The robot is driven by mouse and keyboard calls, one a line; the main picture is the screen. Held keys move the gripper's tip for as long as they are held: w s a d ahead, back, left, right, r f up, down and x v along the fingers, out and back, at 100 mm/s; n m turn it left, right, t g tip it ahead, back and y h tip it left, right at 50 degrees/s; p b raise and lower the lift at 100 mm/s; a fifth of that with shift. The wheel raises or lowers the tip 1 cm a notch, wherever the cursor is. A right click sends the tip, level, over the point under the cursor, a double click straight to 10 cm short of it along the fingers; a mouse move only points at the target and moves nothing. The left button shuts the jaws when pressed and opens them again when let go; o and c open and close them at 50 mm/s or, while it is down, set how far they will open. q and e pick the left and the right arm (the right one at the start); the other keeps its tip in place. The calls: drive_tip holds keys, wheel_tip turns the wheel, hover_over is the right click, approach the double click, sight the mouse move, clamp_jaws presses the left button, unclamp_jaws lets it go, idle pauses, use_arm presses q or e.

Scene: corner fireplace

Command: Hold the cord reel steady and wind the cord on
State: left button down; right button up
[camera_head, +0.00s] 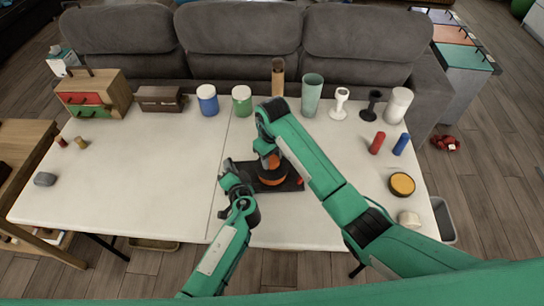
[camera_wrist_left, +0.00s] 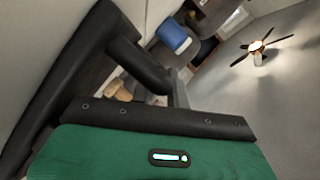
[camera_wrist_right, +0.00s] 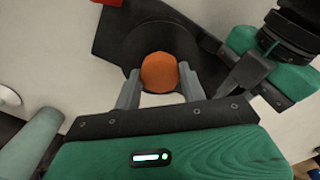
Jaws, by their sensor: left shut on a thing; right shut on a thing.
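The cord reel sits on the table near its front middle, with a dark base plate (camera_head: 290,184) and an orange drum (camera_head: 272,180). In the right wrist view its round orange top (camera_wrist_right: 159,72) stands inside a dark disc. My right gripper (camera_head: 268,155) comes down from above and is shut on the orange top, one finger on each side. My left gripper (camera_head: 226,176) is shut on the left edge of the base plate; it also shows in the right wrist view (camera_wrist_right: 247,74). My right arm and gripper hide part of the reel. I cannot make out the cord.
A blue jar (camera_head: 207,100), a green jar (camera_head: 242,101) and a green glass (camera_head: 312,95) stand behind the reel. Red (camera_head: 377,143) and blue (camera_head: 401,144) cylinders and a yellow-topped disc (camera_head: 402,184) are at right. The left table stretch is mostly clear.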

use_arm(q)
drive_tip(key=shift+f, duration=0.1)
use_arm(e)
drive_tip(key=o, duration=1)
drive_tip(key=shift+c, duration=0.2)
wheel_tip(320, 180, up, 8)
drive_tip(key=shift+f, duration=0.25)
use_arm(q)
drive_tip(key=c, duration=1.3)
unclamp_jaws()
drive_tip(key=o, duration=0.6)
